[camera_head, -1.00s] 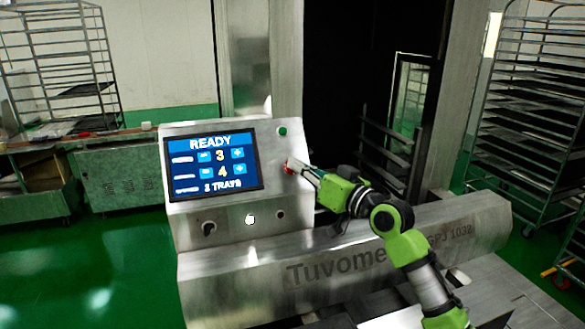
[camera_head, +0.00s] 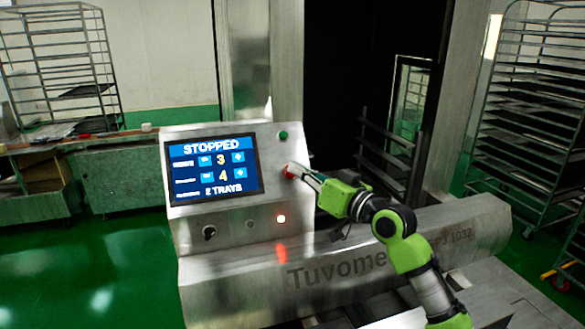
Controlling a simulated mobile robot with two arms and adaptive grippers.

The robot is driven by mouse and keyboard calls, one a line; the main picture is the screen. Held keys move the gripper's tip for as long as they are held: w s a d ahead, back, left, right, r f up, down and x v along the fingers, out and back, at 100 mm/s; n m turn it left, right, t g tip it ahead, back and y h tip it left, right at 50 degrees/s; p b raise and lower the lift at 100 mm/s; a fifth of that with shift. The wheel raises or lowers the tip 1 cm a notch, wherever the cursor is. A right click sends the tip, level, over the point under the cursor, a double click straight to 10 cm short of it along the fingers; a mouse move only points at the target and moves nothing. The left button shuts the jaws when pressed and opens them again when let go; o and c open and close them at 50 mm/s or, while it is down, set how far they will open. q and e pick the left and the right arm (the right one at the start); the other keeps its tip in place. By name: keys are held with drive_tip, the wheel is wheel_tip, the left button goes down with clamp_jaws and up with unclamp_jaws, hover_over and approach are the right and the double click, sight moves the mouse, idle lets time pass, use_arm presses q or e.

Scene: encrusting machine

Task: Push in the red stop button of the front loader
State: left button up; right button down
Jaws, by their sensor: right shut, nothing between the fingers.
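The front loader's steel control panel (camera_head: 232,218) stands in the middle of the head view. Its screen (camera_head: 213,168) reads "STOPPED", with the numbers 3 and 4 and "2 TRAYS". The red stop button (camera_head: 287,172) is on the panel's face, right of the screen, partly covered by my right gripper. My right gripper (camera_head: 294,170) is shut and empty, with its fingertips at the button, seemingly touching it. How deep the button sits is too small to tell. My left gripper is not in view.
A green button (camera_head: 283,134) is above the stop button and a dark knob (camera_head: 209,232) is at lower left. The loader's steel cover (camera_head: 350,255) runs under my right arm. Tray racks (camera_head: 525,130) stand at right and a wire rack (camera_head: 62,60) at back left.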

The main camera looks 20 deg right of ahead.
drive_tip(key=shift+s+r, duration=0.15)
drive_tip(key=shift+s, duration=0.05)
drive_tip(key=s+r+p, duration=0.1)
drive_tip(key=s+p, duration=0.1)
drive_tip(key=s+r+p, duration=0.1)
drive_tip(key=s+r, duration=0.1)
drive_tip(key=shift+d+p, duration=0.1)
drive_tip(key=shift+p, duration=0.25)
drive_tip(key=shift+f, duration=0.1)
